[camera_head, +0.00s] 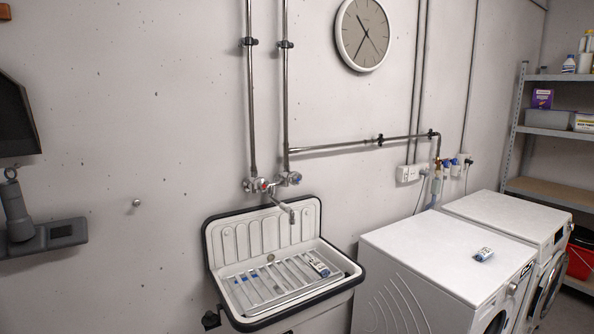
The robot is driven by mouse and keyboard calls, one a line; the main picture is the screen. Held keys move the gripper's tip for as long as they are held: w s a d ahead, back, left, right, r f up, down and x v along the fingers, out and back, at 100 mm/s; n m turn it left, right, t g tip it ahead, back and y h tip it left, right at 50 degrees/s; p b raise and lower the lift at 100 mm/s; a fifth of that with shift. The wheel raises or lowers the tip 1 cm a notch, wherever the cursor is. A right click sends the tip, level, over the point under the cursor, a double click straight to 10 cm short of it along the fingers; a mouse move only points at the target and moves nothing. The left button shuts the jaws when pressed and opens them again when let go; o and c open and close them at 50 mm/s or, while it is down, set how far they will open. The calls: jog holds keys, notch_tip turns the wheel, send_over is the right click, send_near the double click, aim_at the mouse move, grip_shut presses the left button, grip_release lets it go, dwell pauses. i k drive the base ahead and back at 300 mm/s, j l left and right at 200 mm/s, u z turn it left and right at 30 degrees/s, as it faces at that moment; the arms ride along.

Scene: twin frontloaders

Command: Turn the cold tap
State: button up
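The wall tap has a bare metal spout (281,203) that reaches out over the sink. Its left handle (261,185) has a red mark. Its right handle (291,178) has a blue mark and looks like the cold tap. Both sit at the lower ends of vertical metal pipes. Whether water runs cannot be told at this size.
A white sink (262,238) with a dark rim and a slatted rack is below the tap. Two white front-loading machines (408,255) (510,218) stand to the right, one with a small item (484,254) on top. Dark and grey equipment (45,235) shows at the left edge.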

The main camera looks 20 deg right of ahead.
aim_at(295, 177)
jog(key=i+z, duration=0.3)
jog(key=i+j+z, duration=0.1)
jog(key=i+z, duration=0.2)
jog(key=i, duration=0.25)
jog(key=i+j+z, duration=0.2)
jog(key=i+z, duration=0.15)
jog(key=i, duration=0.05)
